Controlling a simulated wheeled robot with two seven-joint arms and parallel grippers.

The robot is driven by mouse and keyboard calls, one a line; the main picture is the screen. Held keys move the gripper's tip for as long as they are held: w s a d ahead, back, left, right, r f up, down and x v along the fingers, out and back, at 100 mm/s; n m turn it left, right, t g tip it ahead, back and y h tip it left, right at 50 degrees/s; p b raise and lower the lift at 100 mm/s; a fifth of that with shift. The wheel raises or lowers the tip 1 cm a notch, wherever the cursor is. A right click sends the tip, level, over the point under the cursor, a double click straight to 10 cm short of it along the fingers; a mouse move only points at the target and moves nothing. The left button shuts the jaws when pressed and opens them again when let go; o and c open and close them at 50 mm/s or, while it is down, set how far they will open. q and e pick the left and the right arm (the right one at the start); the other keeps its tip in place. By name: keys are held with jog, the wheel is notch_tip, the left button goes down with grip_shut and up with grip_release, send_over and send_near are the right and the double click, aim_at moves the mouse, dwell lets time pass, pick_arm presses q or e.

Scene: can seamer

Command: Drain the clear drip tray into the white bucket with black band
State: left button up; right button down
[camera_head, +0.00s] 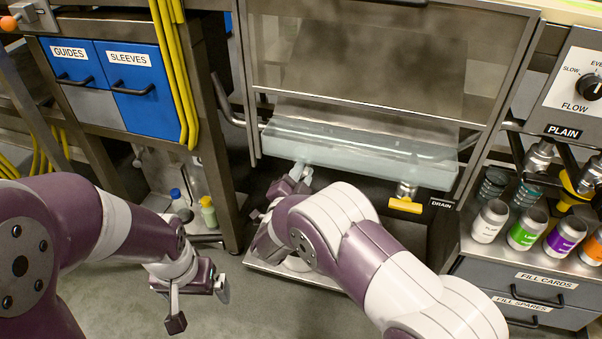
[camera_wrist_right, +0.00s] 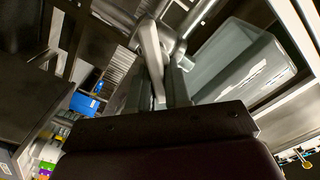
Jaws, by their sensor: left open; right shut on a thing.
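The clear drip tray (camera_head: 360,152) hangs level under the machine's window; it also shows in the right wrist view (camera_wrist_right: 245,65). My right gripper (camera_head: 290,186) is under the tray's left end. It is shut on a pale grey lever (camera_wrist_right: 151,55), which reaches up to a metal fitting below the tray. A valve with a yellow handle (camera_head: 405,205) sits under the tray's right part, beside a DRAIN label. My left gripper (camera_head: 198,300) is open and empty, low at the left. The white bucket with black band is not clearly visible; my right arm covers much of the floor area below the tray.
Blue drawers (camera_head: 115,85) and yellow hoses (camera_head: 175,75) are at the left. Small bottles (camera_head: 208,211) stand on a low shelf. Labelled cans (camera_head: 523,230) stand on the right counter, above drawers. Open floor lies around my left gripper.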

dwell(0.4)
jog(key=c, duration=1.1)
grip_release()
jog(key=shift+c, duration=0.2)
